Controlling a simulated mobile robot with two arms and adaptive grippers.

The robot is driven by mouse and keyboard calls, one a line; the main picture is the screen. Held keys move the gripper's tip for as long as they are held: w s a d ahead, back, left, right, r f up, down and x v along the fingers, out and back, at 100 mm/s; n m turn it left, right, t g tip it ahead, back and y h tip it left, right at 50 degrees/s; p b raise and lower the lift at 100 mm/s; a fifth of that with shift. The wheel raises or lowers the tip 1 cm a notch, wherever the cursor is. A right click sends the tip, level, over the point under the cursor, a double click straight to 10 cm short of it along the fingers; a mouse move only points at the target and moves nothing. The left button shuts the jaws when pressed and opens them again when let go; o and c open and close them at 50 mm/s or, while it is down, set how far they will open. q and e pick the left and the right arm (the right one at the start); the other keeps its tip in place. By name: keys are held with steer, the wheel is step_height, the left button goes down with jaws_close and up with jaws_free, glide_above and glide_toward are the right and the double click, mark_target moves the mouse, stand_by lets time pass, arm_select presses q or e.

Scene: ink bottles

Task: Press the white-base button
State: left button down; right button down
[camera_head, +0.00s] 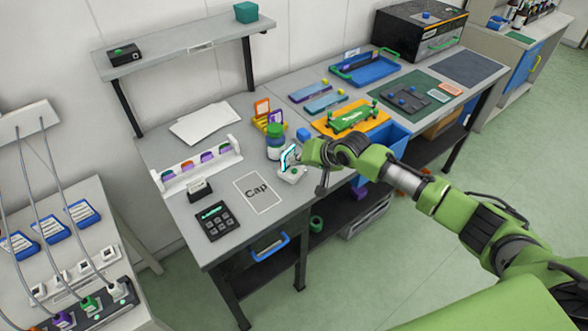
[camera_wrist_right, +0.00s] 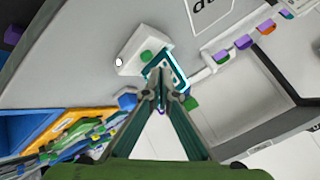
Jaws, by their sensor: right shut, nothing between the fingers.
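The white-base button (camera_head: 291,175) stands on the grey workbench, with a small green button on a white block. It also shows in the right wrist view (camera_wrist_right: 131,52), with its round green top (camera_wrist_right: 146,56). A teal-edged upright panel (camera_head: 287,157) stands beside the green top. My right gripper (camera_head: 300,157) is shut and empty, close to the button and the panel. Contact cannot be told. My left gripper is not in view.
An orange tray (camera_head: 372,122) is behind my right arm.

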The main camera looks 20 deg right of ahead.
mark_target(296, 171)
steer(key=shift+f, duration=0.15)
stand_by(0.3)
steer(key=shift+f, duration=0.3)
steer(key=shift+f, duration=0.5)
stand_by(0.6)
steer(key=shift+r, duration=0.1)
steer(key=shift+r+p, duration=0.9)
step_height(296, 171, up, 6)
steer(key=p, duration=0.6)
